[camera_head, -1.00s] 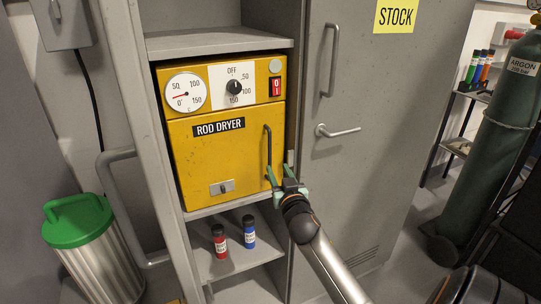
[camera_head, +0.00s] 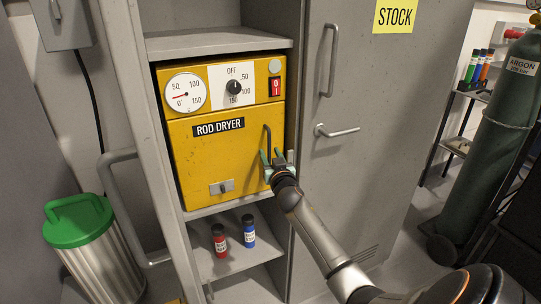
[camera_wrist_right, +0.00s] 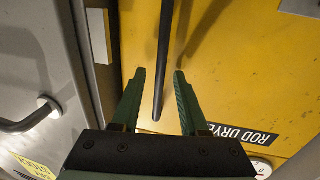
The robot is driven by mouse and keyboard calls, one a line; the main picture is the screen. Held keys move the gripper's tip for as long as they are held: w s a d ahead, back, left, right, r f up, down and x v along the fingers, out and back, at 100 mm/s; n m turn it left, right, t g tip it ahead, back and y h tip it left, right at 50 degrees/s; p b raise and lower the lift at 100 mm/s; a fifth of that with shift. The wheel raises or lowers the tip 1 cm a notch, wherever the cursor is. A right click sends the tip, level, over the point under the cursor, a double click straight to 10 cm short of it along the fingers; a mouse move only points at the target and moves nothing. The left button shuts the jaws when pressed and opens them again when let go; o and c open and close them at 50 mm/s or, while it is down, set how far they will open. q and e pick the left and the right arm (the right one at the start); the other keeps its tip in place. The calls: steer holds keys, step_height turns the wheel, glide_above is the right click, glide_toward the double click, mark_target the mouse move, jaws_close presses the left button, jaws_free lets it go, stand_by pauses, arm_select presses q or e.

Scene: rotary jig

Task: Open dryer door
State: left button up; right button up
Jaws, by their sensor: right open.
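The yellow rod dryer (camera_head: 215,160) sits on a shelf in the grey cabinet, and its door is shut. Its dark vertical door handle (camera_head: 267,142) is on the right side of the door. My right gripper (camera_head: 272,156) is at the lower end of the handle. In the right wrist view my right gripper (camera_wrist_right: 159,75) is open, its green fingers on either side of the handle (camera_wrist_right: 164,60), with gaps visible between fingers and bar. The ROD DRYER label (camera_wrist_right: 245,132) shows there too. My left gripper is not in view.
A grey cabinet door with a handle (camera_head: 338,131) is to the right of the dryer. A red bottle (camera_head: 219,241) and a blue bottle (camera_head: 248,231) stand on the shelf below. A green-lidded bin (camera_head: 78,222) is at left. A gas cylinder (camera_head: 490,130) stands at right.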

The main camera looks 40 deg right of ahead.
steer(key=shift+c, duration=0.3)
jaws_close()
stand_by(1.0)
